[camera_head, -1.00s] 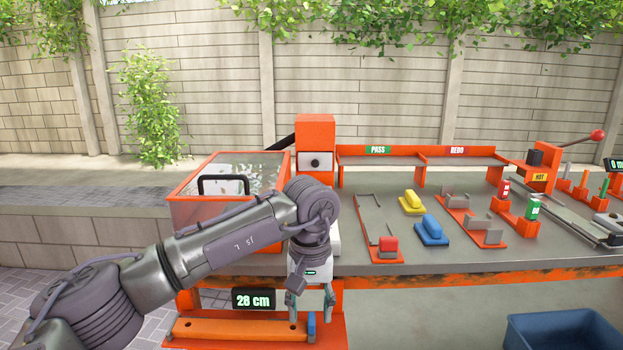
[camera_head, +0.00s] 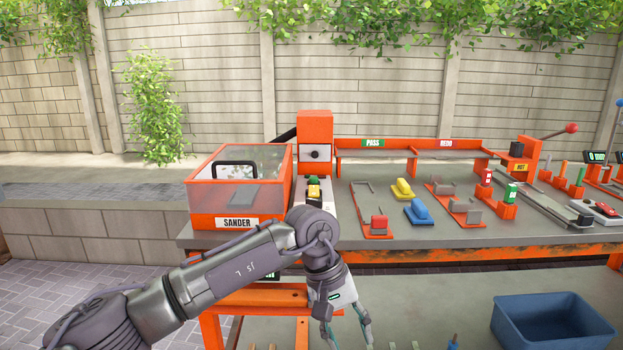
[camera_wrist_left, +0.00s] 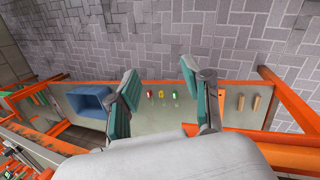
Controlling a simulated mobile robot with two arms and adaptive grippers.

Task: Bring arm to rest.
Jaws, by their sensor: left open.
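My left arm comes in from the lower left in the head view. Its gripper (camera_head: 347,332) points down in front of the workbench's front edge (camera_head: 480,253), with its two fingers apart and nothing between them. In the left wrist view the gripper (camera_wrist_left: 160,75) is open and empty above a lower shelf (camera_wrist_left: 220,105), where a red, a yellow and a green piece lie small between the fingers. My right arm is not in view.
The orange sander box (camera_head: 238,190) stands just behind my left arm. A blue bin (camera_head: 552,315) stands on the lower shelf at right; the floor beyond the shelf is clear.

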